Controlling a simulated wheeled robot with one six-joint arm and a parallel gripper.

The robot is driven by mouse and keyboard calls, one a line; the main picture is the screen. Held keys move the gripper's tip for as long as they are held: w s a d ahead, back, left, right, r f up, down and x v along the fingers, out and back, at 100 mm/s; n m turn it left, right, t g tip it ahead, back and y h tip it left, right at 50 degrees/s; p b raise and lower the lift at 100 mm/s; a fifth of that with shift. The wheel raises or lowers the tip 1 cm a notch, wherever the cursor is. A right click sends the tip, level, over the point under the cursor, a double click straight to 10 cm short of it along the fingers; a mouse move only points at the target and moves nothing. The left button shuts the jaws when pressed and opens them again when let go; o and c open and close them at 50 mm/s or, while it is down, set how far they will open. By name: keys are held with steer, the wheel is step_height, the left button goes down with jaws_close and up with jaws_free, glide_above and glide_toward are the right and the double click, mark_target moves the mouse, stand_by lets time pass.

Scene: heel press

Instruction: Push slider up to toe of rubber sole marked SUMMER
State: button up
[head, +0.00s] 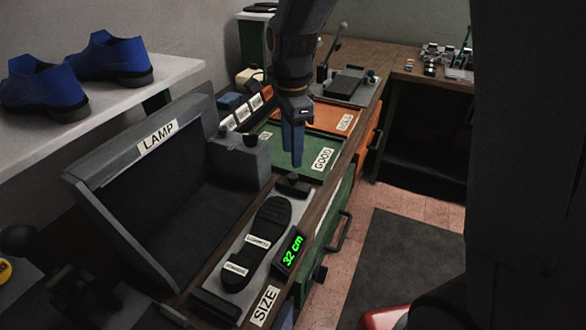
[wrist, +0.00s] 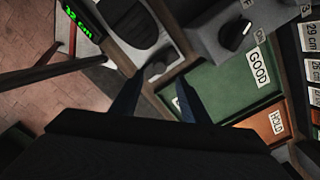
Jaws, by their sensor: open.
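A black rubber sole (head: 270,222) lies on the grey size gauge (head: 222,307), with two small white labels whose words I cannot read clearly. It also shows in the wrist view (wrist: 132,24). The dark slider (head: 292,184) is at the sole's far end, with a small gap between them. Its knob shows in the wrist view (wrist: 154,70). My gripper (head: 294,160) points down just above and beyond the slider. In the wrist view its blue fingers (wrist: 158,86) are apart, one to each side of the knob, with nothing held.
The gauge display (head: 291,250) reads 32 cm. A LAMP box (head: 135,165) with a grey knob housing (head: 238,163) stands left of the gauge. The green GOOD tray (head: 285,150) and orange HOLD tray (head: 335,117) lie beyond. Blue shoes (head: 112,58) sit on a shelf.

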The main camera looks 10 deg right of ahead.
mark_target(293, 175)
steer(key=shift+f+p, duration=0.8)
steer(key=shift+f, duration=2.7)
steer(key=c, duration=0.8)
steer(key=shift+s, duration=0.1)
